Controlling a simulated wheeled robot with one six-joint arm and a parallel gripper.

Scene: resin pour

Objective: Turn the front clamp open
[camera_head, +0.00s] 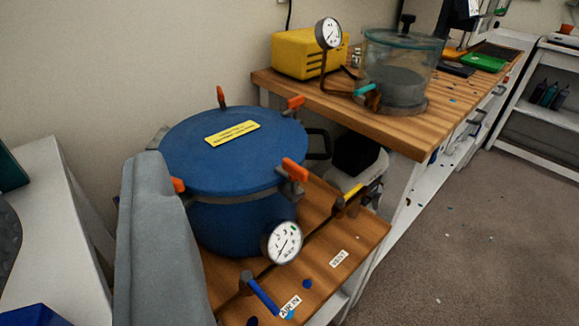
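The blue pressure pot (238,210) stands on a wooden bench with its blue lid (235,150) on. Several orange-handled clamps sit round the lid's rim. The clamp nearest the front right (294,170) has its orange handle over the rim above the gauge. Another orange handle (178,185) shows at the left, partly hidden by a large grey shape (160,240) close to the camera. This shape looks like part of my arm or gripper, but I cannot make out two fingertips. Nothing touches the front right clamp.
A round gauge (282,243) and a blue-handled valve (262,295) project from the pot's front. A black-and-white device (360,165) stands to the right. A yellow box (308,53) and a clear chamber (400,70) stand on the higher bench. Open floor lies at right.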

